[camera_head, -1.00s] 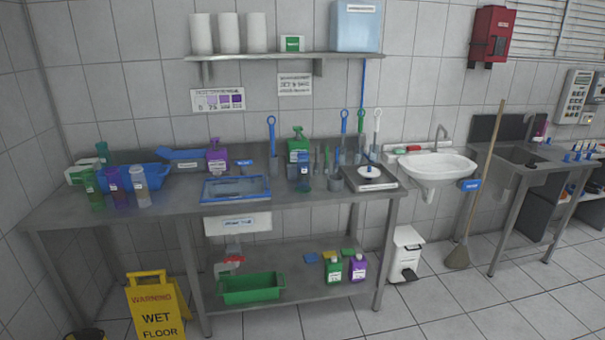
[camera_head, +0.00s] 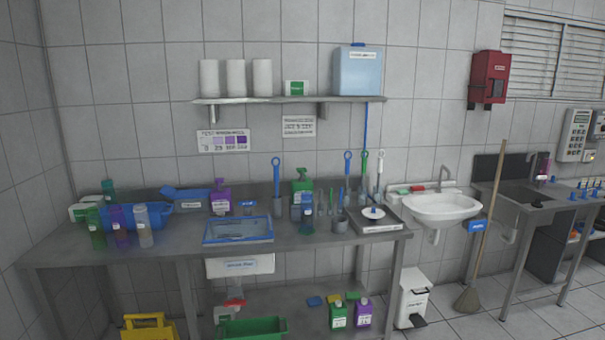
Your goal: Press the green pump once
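The green pump bottle (camera_head: 302,186) stands upright at the back of the steel table (camera_head: 150,247), near the wall. Its pump head is on top, and its lower front is partly hidden by a small blue-tinted bottle (camera_head: 307,216). A purple pump bottle (camera_head: 221,198) stands to its left, behind the blue-rimmed tray (camera_head: 238,229). Neither of my grippers shows in the head view.
A shelf (camera_head: 290,100) hangs above.

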